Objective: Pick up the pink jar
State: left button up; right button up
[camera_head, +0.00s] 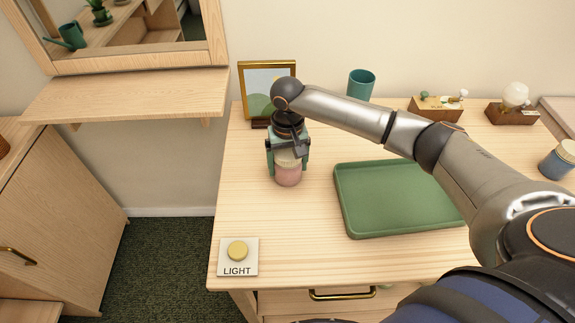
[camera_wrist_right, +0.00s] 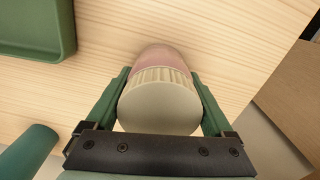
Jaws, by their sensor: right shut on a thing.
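The pink jar (camera_head: 288,177) has a cream lid and stands upright on the wooden table, left of the green tray. I cannot tell whether its base touches the table. My right gripper (camera_head: 287,165) comes down from above and is shut on the jar, one finger on each side of the lid. In the right wrist view the ribbed lid (camera_wrist_right: 160,105) sits between the green fingers, with the pink body (camera_wrist_right: 160,58) beyond it. My left gripper is not in view.
The green tray (camera_head: 340,205) lies right of the jar. A picture frame (camera_head: 262,80) and a teal cup (camera_head: 361,84) stand behind. A light switch (camera_head: 238,257) is at the front left corner.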

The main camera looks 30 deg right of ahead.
jog(key=shift+c, duration=0.7)
jog(key=shift+r, duration=0.2)
